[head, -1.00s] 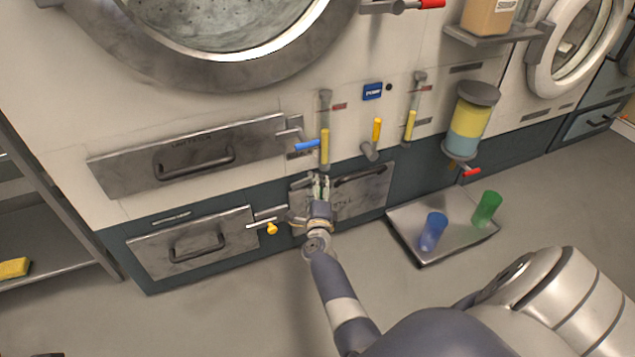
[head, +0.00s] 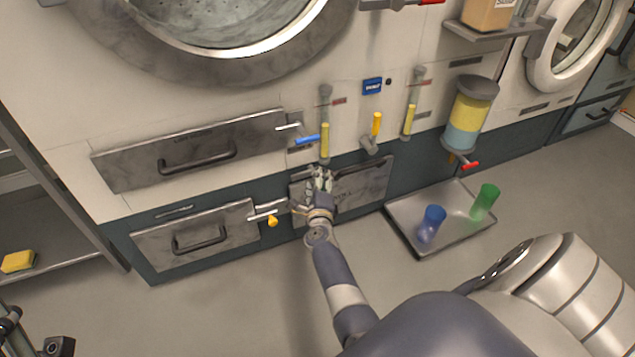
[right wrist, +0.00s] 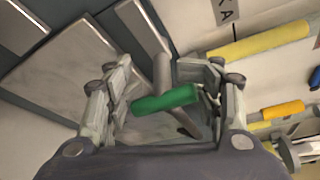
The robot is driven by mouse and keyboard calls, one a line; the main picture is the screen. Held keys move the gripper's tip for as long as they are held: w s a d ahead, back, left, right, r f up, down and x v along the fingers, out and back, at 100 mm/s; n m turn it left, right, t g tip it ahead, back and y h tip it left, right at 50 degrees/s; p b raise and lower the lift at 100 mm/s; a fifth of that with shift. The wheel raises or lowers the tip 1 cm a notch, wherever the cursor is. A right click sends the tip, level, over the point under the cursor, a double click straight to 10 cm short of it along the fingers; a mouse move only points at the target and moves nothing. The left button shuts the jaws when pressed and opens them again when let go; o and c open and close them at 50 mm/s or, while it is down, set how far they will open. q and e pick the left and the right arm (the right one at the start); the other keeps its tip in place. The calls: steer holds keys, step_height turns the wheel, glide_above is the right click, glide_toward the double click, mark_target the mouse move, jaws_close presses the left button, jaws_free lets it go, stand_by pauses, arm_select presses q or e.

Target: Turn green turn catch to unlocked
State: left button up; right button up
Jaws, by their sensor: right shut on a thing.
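The green turn catch (right wrist: 165,100) shows in the right wrist view as a short green handle on a grey metal pivot, in front of a metal panel. My right gripper (right wrist: 166,92) has a finger on each side of the catch and is shut on it. In the head view my right gripper (head: 320,178) is at the left end of the lower middle panel (head: 360,187) and hides the catch. Dark parts that may be my left gripper (head: 58,346) show at the bottom left corner of the head view; their jaw state is unclear.
A tray (head: 407,236) with blue and green cups lies right on the floor. The floor in front is open.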

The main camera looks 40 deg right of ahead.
steer(key=o, duration=1.8)
steer(key=shift+d+r, duration=0.1)
steer(key=shift+r, duration=0.2)
steer(key=shift+c, duration=0.2)
steer(key=shift+f, duration=0.15)
